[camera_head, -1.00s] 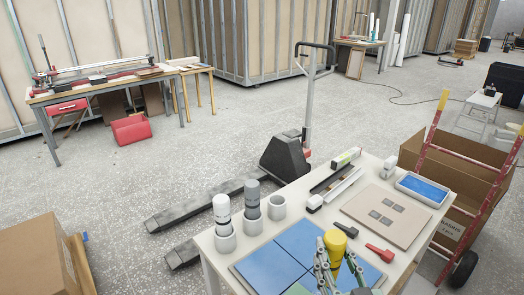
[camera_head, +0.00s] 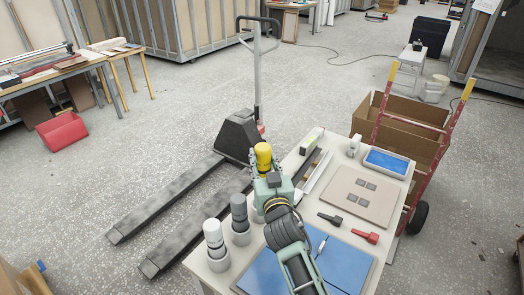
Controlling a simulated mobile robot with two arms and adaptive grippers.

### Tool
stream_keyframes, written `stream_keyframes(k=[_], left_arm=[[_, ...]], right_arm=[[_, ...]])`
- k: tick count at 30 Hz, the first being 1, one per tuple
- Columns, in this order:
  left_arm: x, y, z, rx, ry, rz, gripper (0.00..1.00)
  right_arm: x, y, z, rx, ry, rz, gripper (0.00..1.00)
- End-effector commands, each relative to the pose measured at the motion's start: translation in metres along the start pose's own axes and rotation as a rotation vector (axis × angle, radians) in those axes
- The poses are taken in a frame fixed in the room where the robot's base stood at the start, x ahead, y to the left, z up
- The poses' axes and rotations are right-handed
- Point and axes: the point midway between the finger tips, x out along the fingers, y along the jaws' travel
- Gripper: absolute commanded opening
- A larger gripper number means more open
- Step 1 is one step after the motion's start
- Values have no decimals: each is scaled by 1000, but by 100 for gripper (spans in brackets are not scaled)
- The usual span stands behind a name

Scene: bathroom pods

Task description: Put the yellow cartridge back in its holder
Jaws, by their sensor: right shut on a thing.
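The yellow cartridge (camera_head: 263,155) is upright in my right gripper (camera_head: 267,178), which is shut on it. Its yellow top shows above the fingers; its lower part is hidden by the gripper. The empty white cup holder (camera_head: 257,215) is mostly hidden behind my right gripper and wrist. I cannot tell how far the cartridge is above it. Two more holders stand to the left in a row, one with a light grey-topped cartridge (camera_head: 213,233) and one with a dark grey cartridge (camera_head: 239,208). My left gripper is not in view.
The white table (camera_head: 309,209) carries blue mats (camera_head: 345,262), a beige board (camera_head: 360,195), a blue-filled tray (camera_head: 386,162), a dark tool (camera_head: 330,219) and a red tool (camera_head: 366,236). A long rail stands behind my gripper. A pallet jack (camera_head: 238,135) and red hand truck (camera_head: 424,175) flank the table.

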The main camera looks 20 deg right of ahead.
Motion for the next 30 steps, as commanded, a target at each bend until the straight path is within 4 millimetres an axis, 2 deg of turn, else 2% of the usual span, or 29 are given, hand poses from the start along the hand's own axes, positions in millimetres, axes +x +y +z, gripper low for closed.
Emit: stream_keyframes(k=[2, 6, 10, 18, 22, 30], left_arm=[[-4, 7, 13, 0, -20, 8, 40], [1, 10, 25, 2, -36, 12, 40], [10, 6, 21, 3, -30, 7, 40], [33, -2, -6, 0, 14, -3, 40], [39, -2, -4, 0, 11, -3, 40], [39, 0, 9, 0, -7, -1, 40]], right_arm=[[7, -3, -6, 3, 2, 0, 0], [10, -3, 0, 3, 1, 0, 0], [9, -3, 10, 3, 1, 0, 0], [9, -4, 36, 3, 2, -1, 0], [9, -4, 42, 3, 2, -1, 0], [9, -4, 42, 3, 2, -1, 0]])
